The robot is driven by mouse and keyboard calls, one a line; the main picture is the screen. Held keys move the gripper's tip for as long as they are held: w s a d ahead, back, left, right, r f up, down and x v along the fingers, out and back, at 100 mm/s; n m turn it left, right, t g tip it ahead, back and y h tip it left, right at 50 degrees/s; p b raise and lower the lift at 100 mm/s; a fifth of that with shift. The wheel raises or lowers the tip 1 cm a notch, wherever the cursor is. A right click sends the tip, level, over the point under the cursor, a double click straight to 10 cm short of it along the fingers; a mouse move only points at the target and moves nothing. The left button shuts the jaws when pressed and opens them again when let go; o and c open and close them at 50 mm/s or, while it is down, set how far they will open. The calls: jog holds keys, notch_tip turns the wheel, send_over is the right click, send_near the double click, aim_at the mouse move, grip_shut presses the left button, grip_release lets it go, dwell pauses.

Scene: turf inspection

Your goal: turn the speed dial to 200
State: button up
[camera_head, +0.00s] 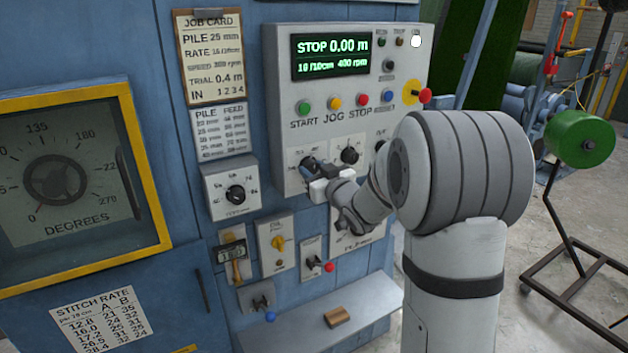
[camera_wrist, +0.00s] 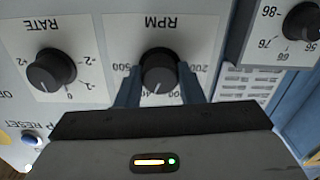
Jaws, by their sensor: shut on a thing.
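The speed dial is the black RPM knob (camera_wrist: 160,71), seen upside down in the middle of the wrist view. Printed numbers ring it, with 500 at the left and 200 at the right of that view. Its pale pointer mark faces down in the picture, near the 400. My gripper (camera_wrist: 160,78) is shut on the knob, one blue finger on each side. In the head view my gripper (camera_head: 317,174) is at the lower left of the grey control panel (camera_head: 283,75) and hides much of the knob. The green display (camera_head: 330,56) reads STOP, 0.00 m, 400 rpm.
The black RATE knob (camera_wrist: 51,71) is beside the RPM knob; another dial (camera_wrist: 302,20) is on a separate plate. A row of coloured buttons (camera_head: 335,103) is above my gripper. A job card (camera_head: 212,55) hangs at the left. A ledge with a brown block (camera_head: 337,317) is below.

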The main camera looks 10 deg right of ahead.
jog(key=n+b, duration=0.1)
jog(key=b, duration=0.2)
jog(key=n+b, duration=0.4)
jog(key=b, duration=0.1)
jog(key=shift+f+b, duration=0.35)
jog(key=n+b, duration=0.6)
jog(key=shift+r, duration=0.1)
jog(key=n+b, duration=0.5)
jog(key=n, duration=0.1)
jog(key=n+b, duration=0.3)
jog(key=n, duration=0.2)
jog(key=shift+r, duration=0.2)
jog(key=o, duration=1)
jog(key=shift+r, duration=0.1)
jog(key=v, duration=0.8)
